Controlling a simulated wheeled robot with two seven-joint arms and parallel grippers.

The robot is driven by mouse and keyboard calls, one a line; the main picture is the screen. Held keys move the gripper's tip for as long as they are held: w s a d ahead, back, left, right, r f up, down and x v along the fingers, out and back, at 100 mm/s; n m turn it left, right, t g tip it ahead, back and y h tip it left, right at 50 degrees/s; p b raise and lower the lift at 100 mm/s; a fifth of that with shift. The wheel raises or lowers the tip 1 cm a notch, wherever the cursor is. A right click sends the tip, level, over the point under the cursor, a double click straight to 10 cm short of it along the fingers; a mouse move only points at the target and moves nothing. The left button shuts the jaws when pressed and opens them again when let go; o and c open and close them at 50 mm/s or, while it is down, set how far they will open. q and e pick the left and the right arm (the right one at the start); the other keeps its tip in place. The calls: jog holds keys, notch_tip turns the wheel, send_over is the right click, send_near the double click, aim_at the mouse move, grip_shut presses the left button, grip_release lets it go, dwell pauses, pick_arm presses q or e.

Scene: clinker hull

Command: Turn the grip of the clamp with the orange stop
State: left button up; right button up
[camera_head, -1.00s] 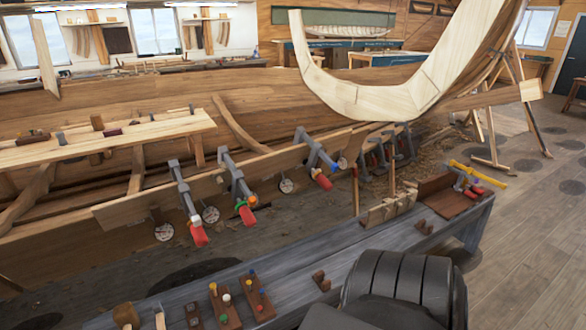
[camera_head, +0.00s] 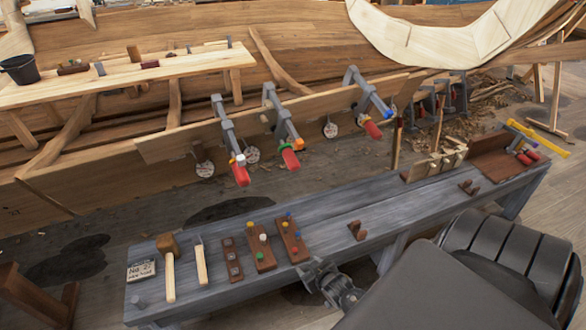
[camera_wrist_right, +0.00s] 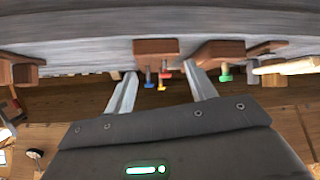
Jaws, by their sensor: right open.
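The clamp with the orange stop (camera_head: 298,144) is the middle one of three clamps along the hull plank. Its grey bar (camera_head: 275,105) hooks over the plank, and its red grip (camera_head: 290,160), with a green collar, hangs low on the near side. My right gripper (camera_head: 316,270) is low at the bench's near edge, well below and apart from that clamp. In the right wrist view my right gripper (camera_wrist_right: 162,82) is open, its two fingers apart with nothing held. The clamp is not visible in the right wrist view. My left gripper is out of view.
The left clamp (camera_head: 228,132) and right clamp (camera_head: 368,97), with a blue stop, flank it. The grey bench (camera_head: 335,205) carries mallets, peg boards (camera_head: 261,247), wooden blocks and a notched rack. Open floor lies between bench and hull.

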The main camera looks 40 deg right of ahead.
jog(key=w+d+r+m+t+h, duration=0.1)
jog(key=w+d+r+t, duration=0.15)
jog(key=r, duration=0.55)
jog(key=w+d+r+t, duration=0.15)
jog(key=w+r, duration=0.25)
jog(key=r, duration=0.5)
jog(key=m+t+h, duration=0.1)
jog(key=t, duration=0.2)
send_near(296, 168)
jog(key=x, duration=1)
jog(key=shift+w, duration=0.2)
jog(key=shift+w+d, duration=0.2)
jog(key=shift+w, duration=0.5)
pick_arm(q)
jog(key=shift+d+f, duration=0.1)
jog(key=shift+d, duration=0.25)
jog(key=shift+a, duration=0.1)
pick_arm(e)
jog(key=shift+c, duration=0.3)
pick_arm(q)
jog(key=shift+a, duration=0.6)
pick_arm(e)
jog(key=c, duration=0.9)
